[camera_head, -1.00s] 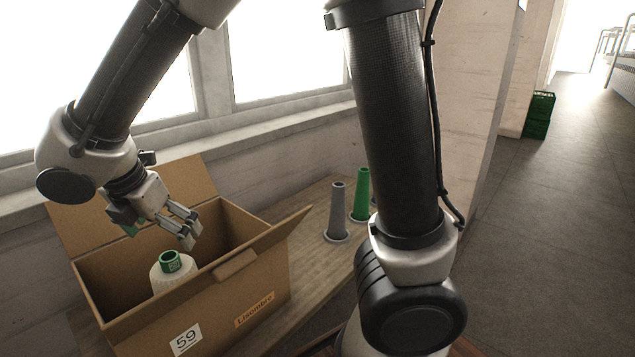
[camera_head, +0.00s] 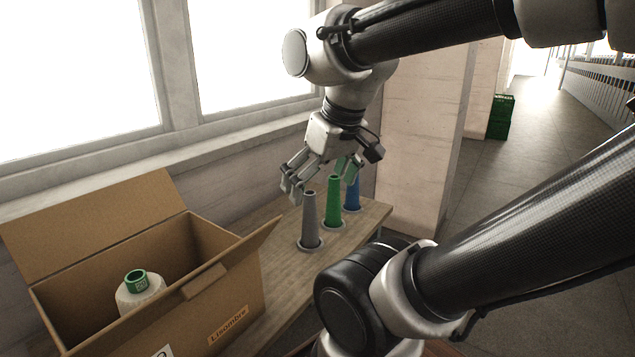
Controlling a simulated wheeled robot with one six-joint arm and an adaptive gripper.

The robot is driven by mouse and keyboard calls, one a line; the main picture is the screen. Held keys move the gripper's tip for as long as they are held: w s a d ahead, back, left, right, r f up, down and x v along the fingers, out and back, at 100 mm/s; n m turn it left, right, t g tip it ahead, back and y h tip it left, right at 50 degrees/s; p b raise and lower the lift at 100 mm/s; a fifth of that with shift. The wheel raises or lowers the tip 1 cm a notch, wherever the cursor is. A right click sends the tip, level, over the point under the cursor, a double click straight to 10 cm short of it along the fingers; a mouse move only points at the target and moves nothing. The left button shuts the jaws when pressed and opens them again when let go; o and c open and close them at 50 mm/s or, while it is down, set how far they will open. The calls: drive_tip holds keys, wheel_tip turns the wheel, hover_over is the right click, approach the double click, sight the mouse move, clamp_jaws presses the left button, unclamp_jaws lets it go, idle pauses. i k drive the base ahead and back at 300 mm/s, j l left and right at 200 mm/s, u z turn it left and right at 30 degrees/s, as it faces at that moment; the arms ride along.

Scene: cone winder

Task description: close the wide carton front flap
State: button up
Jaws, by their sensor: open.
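The open brown carton (camera_head: 235,297) stands at the lower left. A wide flap (camera_head: 95,222) stands raised and tilted outward along its window side. A narrower flap (camera_head: 255,250) sticks up and out at its right end. A small tab (camera_head: 205,281) shows at the near top edge; I cannot clearly make out the wide front flap. A white yarn cone with a green top (camera_head: 137,285) is inside. My gripper (camera_head: 319,184) is open and empty, to the right of the carton and apart from it, over the cone holders.
A grey cone holder (camera_head: 310,222), a green one (camera_head: 333,203) and a blue one (camera_head: 352,192) stand upright on the wooden bench (camera_head: 285,262), close below my gripper. The window wall runs behind. Green crates (camera_head: 500,117) stand by the far aisle.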

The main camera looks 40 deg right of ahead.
sight(108, 339)
drive_tip(key=k+l, duration=0.1)
drive_tip(key=l, duration=0.3)
drive_tip(key=k+l, duration=0.1)
drive_tip(key=l, duration=0.3)
drive_tip(key=k+l+u, duration=0.1)
drive_tip(key=l, duration=0.3)
